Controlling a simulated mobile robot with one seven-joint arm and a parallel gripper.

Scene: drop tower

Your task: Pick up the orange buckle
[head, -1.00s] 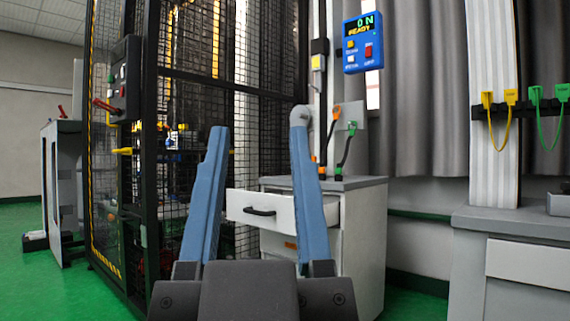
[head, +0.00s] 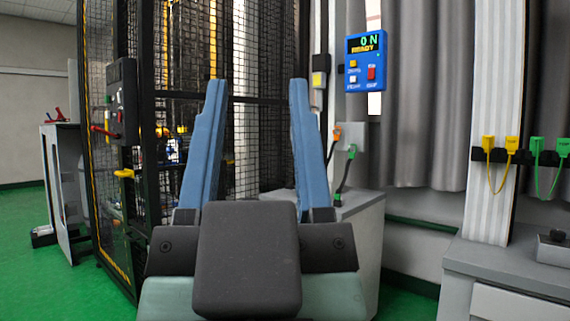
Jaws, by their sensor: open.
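My gripper (head: 257,88) is open and empty, its two blue fingers pointing up and away in front of the mesh cage. A small orange connector (head: 337,133) sits at the upper end of a short dark cable, against a grey plate just right of the right finger. It is the clearest orange piece; I cannot tell if it is the buckle. A green connector (head: 351,152) is beside it on another dark cable. Orange-yellow clips (head: 487,143) joined by a strap hang on a black rail at the far right, apart from my gripper.
A grey cabinet (head: 364,235) stands behind my gripper, partly hidden. The black mesh cage (head: 262,130) fills the middle left. A blue control box (head: 366,62) reads READY. Green clips (head: 536,145) hang at far right above a grey bench (head: 480,252). Green floor is open at left.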

